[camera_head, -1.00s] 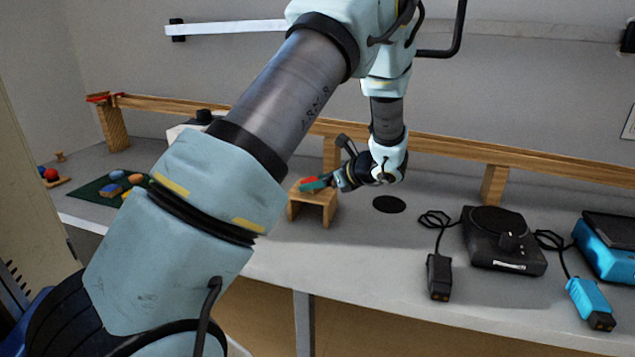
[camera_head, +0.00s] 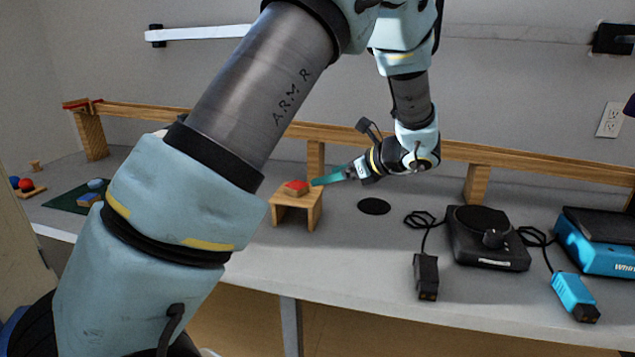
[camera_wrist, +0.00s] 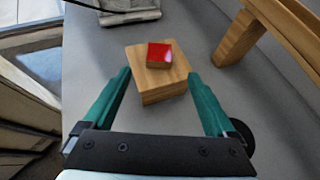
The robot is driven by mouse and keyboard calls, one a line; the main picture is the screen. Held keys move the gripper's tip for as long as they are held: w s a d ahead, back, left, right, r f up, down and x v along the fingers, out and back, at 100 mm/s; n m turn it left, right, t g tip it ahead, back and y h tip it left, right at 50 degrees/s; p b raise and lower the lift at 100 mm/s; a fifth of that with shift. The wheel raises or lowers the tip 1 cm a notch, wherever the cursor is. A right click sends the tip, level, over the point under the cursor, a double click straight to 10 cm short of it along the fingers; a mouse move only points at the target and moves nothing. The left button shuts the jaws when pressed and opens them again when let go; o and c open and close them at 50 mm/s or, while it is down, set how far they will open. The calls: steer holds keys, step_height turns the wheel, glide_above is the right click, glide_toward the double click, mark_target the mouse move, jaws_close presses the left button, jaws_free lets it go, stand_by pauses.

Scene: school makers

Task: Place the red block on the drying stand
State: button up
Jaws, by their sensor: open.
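The red block (camera_head: 295,187) has a red top and wooden sides. It rests on top of the small wooden stand (camera_head: 312,213), which stands on the grey table. In the wrist view the block (camera_wrist: 160,53) lies on the stand's top (camera_wrist: 150,84), towards its far side. My gripper (camera_head: 318,182) is just right of the stand in the head view, with green fingers. In the wrist view the fingers (camera_wrist: 158,82) are spread wide and empty, apart from the block, which lies beyond them.
A wooden rail (camera_head: 460,150) on posts runs along the back. A black dark disc (camera_head: 374,206) lies right of the stand. Further right are a black device (camera_head: 487,250) and a blue device (camera_head: 600,255) with cables. A green mat (camera_head: 65,200) lies at left.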

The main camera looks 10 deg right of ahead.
steer(key=s+a+f+n+g+h, duration=0.1)
steer(key=s+a+n+g+h, duration=0.1)
steer(key=s+a+n, duration=0.3)
steer(key=s+a+f+n+g+h, duration=0.1)
steer(key=s+a+n+g+h, duration=0.2)
steer(key=a+n, duration=1)
steer(key=s+a+f+n+g+h, duration=0.1)
steer(key=s+a+n+g+h, duration=0.1)
steer(key=s+a+n, duration=0.4)
steer(key=shift+s+a+f+n+g+h, duration=0.3)
steer(key=shift+s+a+n+g+h, duration=0.1)
steer(key=shift+a+n, duration=1.3)
steer(key=shift+a, duration=0.1)
